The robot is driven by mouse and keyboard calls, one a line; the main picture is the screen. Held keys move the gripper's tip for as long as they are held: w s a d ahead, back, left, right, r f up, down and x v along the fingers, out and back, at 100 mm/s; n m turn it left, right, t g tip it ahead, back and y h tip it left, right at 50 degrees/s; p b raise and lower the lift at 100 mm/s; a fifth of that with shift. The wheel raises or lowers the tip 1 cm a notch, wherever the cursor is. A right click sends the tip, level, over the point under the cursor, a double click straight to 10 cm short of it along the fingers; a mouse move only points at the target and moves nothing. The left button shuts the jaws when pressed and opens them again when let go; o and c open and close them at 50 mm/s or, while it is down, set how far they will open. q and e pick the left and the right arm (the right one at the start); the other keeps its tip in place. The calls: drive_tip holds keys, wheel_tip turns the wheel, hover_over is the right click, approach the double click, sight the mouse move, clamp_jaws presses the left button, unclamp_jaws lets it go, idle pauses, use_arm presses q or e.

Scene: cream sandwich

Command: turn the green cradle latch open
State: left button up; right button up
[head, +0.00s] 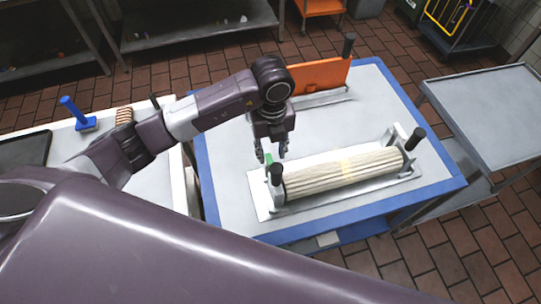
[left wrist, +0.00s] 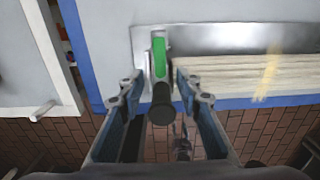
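The green cradle latch (head: 268,159) is at the near left end of the metal cradle (head: 262,203). In the left wrist view the latch (left wrist: 160,57) is a green strip on a pale bracket, pointing away from me, just beyond the fingertips. My left gripper (head: 272,152) points down above that end of the cradle. In the left wrist view its two fingers (left wrist: 158,95) are apart, with a black knob (left wrist: 160,110) seen between them. I cannot tell whether they touch anything. A pale ribbed roll (head: 335,174) with a yellow band lies in the cradle. My right gripper is not in view.
The cradle rests on a grey table with a blue edge (head: 443,191). An orange panel (head: 322,75) with a black handle stands behind. A blue-handled tool (head: 78,116) is on the left counter. A grey cart (head: 490,112) stands right. The table's middle is clear.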

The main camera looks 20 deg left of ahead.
sight(271, 162)
use_arm(q)
wheel_tip(271, 162, down, 5)
drive_tip(key=shift+r+p, duration=0.15)
drive_tip(key=shift+p, duration=0.5)
drive_tip(key=shift+f, duration=0.25)
drive_tip(key=c, duration=0.5)
clamp_jaws()
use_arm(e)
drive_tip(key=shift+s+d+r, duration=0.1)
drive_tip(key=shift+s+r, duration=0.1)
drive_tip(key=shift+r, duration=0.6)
